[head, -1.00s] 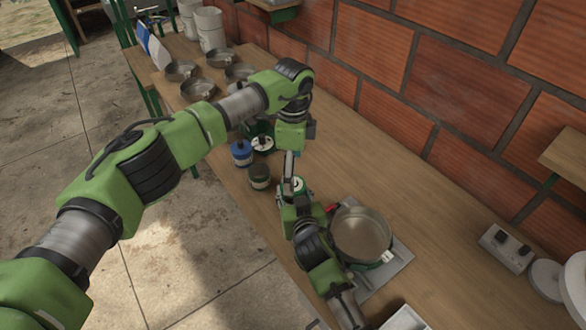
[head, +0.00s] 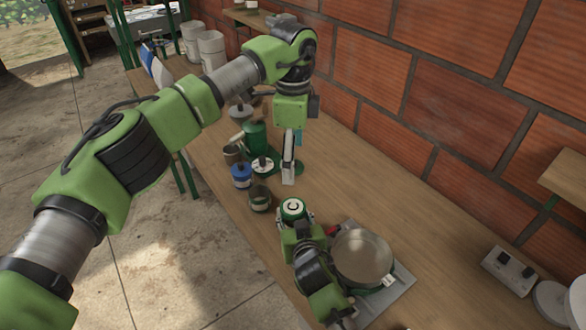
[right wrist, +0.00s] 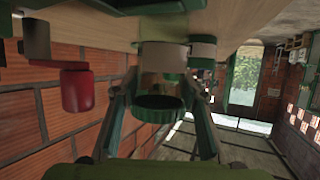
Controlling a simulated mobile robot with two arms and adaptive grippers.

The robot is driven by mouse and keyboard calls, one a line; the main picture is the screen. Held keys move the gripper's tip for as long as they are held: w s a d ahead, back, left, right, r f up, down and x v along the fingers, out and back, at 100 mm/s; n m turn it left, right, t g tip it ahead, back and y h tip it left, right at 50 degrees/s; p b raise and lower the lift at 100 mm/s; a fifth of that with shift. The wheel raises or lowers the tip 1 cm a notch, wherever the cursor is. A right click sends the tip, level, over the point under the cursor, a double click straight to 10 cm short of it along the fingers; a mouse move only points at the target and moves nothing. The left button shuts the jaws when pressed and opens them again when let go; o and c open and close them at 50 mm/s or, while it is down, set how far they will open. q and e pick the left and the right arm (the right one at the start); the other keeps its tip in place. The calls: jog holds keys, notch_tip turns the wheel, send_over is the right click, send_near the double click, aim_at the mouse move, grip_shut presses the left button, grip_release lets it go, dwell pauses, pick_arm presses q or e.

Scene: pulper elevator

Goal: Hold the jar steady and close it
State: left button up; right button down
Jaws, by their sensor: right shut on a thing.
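The jar (head: 293,208) stands on the wooden counter, with a green-rimmed white top bearing a dark mark. In the right wrist view, it appears inverted as a clear body with a green rim (right wrist: 160,109). My right gripper (head: 296,220) is shut around the jar; its fingers lie on both sides in the wrist view. My left gripper (head: 288,178) points down behind the jar, apart from it. Its fingers look edge-on, so their opening is unclear. The head view does not show whether the top is fully closed.
A metal pan (head: 362,257) sits on a grey plate just right of the jar. A dark jar (head: 259,198), a blue jar (head: 241,175) and a green cylinder (head: 255,137) stand behind on the left. A brick wall (head: 420,95) borders the counter; the counter's right middle is clear.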

dwell(0.3)
jog(key=c, duration=1.2)
grip_release()
jog(key=v, duration=1.2)
jog(key=shift+r, duration=0.1)
